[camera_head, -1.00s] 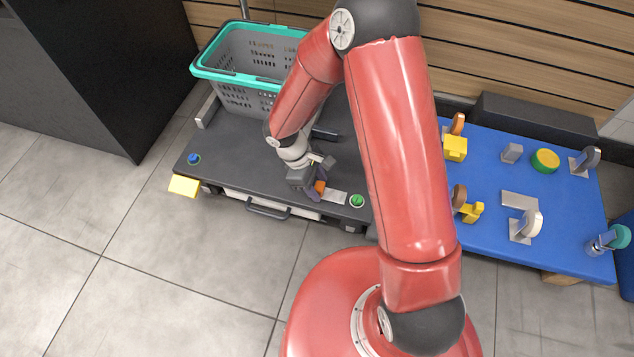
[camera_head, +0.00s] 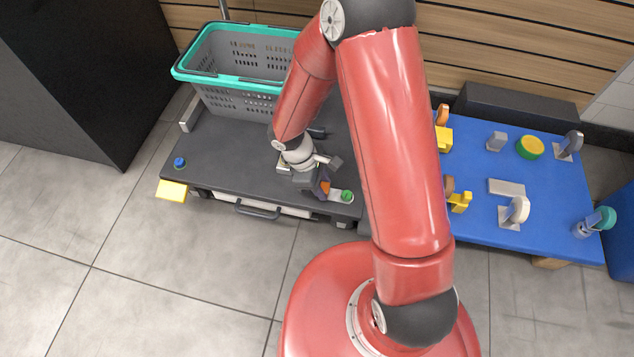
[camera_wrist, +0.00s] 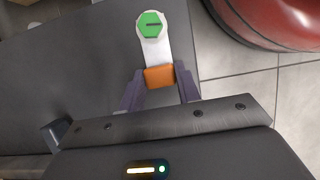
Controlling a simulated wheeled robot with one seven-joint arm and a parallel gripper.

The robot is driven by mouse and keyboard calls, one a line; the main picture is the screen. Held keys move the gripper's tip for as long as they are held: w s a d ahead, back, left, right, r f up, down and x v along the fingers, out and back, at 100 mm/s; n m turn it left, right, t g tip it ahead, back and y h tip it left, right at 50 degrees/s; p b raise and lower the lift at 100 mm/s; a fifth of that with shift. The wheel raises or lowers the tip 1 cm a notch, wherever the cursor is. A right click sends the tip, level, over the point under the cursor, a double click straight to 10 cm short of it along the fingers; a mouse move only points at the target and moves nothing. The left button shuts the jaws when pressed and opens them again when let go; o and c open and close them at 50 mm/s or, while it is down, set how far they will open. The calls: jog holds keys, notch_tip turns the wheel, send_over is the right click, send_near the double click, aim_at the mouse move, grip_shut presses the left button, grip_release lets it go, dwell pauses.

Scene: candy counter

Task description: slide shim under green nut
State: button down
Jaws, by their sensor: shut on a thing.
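The shim (camera_wrist: 157,51) is a flat silver plate with an orange grip block (camera_wrist: 159,76). My gripper (camera_wrist: 160,72) is shut on the orange block, one purple finger on each side. The green nut (camera_wrist: 151,25), with a slotted top, is at the far end of the plate in the wrist view. Silver shows around the nut's lower edge, so the plate's end reaches under or around it; the nut hides the exact fit. In the head view, my gripper (camera_head: 319,185) is just left of the green nut (camera_head: 347,196), near the dark table's front right corner.
The dark table (camera_head: 225,165) carries a grey basket with a teal rim (camera_head: 215,80) at the back. A blue nut (camera_head: 179,162) is at its left front corner, with a yellow plate (camera_head: 172,190) beside it. A blue table (camera_head: 550,180) with several parts stands right.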

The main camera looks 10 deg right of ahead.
jog(key=c, duration=1)
grip_release()
jog(key=p+v, duration=0.2)
jog(key=v, duration=0.6)
jog(key=s+d+r+m+t+y+p, duration=0.1)
jog(key=s+d+r+m+p, duration=0.2)
jog(key=r, duration=0.8)
jog(key=d+r+m+t+p, duration=0.2)
jog(key=d+r+m, duration=0.2)
jog(key=r, duration=0.7)
jog(key=s+d+r+m+t+y+p, duration=0.1)
jog(key=s+d+r+m+t+p, duration=0.1)
jog(key=s+r, duration=0.3)
jog(key=s+d+r+m+t+y+p, duration=0.2)
jog(key=s+r+m, duration=0.3)
jog(key=r, duration=0.5)
jog(key=shift+s+p, duration=0.25)
jog(key=shift+p, duration=0.2)
